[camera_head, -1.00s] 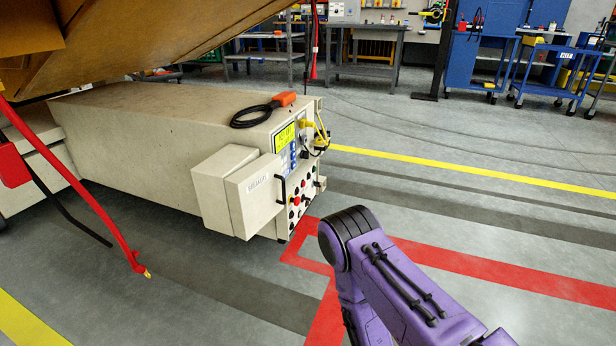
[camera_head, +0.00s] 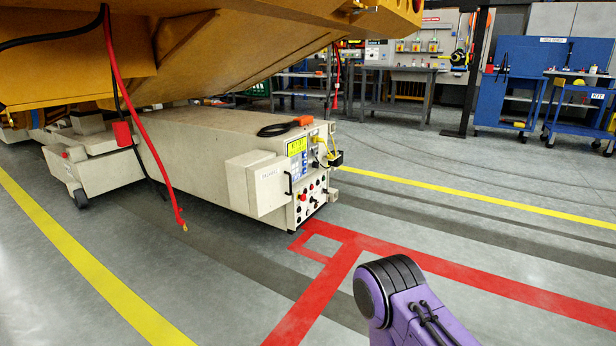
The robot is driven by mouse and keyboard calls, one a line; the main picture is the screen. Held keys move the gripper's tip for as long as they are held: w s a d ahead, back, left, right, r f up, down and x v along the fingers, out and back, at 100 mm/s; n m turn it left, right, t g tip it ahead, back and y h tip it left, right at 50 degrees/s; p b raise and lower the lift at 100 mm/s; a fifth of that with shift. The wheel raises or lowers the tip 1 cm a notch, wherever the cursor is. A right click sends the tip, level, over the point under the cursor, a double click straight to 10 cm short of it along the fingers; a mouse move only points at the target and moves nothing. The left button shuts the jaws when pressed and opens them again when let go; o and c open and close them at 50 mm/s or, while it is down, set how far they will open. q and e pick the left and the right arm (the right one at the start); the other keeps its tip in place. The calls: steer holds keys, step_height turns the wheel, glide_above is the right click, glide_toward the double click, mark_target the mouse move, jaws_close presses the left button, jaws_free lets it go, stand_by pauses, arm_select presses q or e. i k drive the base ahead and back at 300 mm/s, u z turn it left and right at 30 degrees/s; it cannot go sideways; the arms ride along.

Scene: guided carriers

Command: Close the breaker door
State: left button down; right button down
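The breaker door (camera_head: 270,189) is a beige panel with a small dark label, on a box at the near end of a long beige carrier (camera_head: 195,134). A black handle (camera_head: 290,184) stands at its right edge. I cannot tell from here whether the door is fully shut or ajar. A purple link of my own arm shows at the bottom right, apart from the door, with floor between them. Neither of my grippers is in view.
A front panel with buttons (camera_head: 311,198) is right of the door. A red cable (camera_head: 150,140) hangs left of it, under an overhead yellow structure (camera_head: 75,65). Red floor tape (camera_head: 325,285) marks the open floor in front. Blue carts (camera_head: 575,105) stand far right.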

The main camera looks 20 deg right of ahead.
mark_target(270, 182)
steer(key=z, duration=0.5)
steer(key=i, duration=0.45)
steer(key=z, duration=0.55)
steer(key=i, duration=0.9)
steer(key=u, duration=0.75)
steer(key=i, duration=0.65)
steer(key=u, duration=0.8)
